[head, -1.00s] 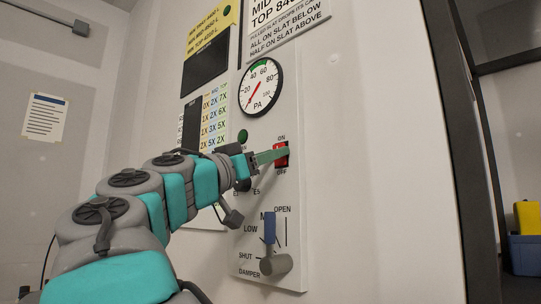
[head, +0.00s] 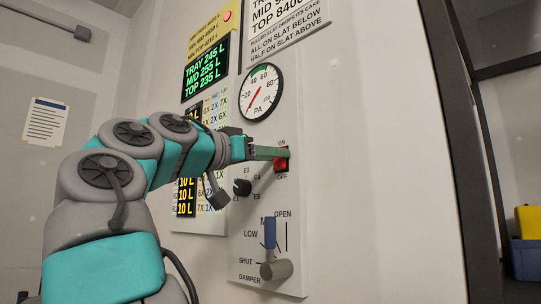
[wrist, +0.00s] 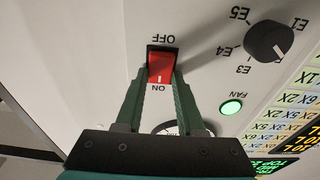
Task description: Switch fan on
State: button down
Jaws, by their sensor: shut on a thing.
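The red fan switch (head: 281,165) sits in the wall panel between the ON and OFF labels. It also shows in the wrist view (wrist: 160,66), upside down, with ON toward my gripper. My gripper (head: 285,153) reaches it from the left, with its green fingertips at the ON end. In the wrist view the fingers (wrist: 161,78) are shut on the switch, one tip on each side. The round FAN lamp (wrist: 231,107) glows green. I cannot tell exactly how the rocker is tilted.
Above are the PA gauge (head: 261,92), its needle near the low end, and a lit green display (head: 205,72). A black selector knob (head: 242,187) and a damper handle (head: 270,236) are below. A dark door frame (head: 468,150) stands right.

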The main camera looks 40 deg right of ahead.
jog(key=shift+r, duration=0.2)
jog(key=shift+f+y, duration=0.2)
jog(key=shift+y, duration=0.1)
jog(key=c, duration=0.5)
grip_release()
jog(key=a, duration=0.7)
jog(key=shift+s+a+f, duration=0.3)
jog(key=shift+a, duration=0.1)
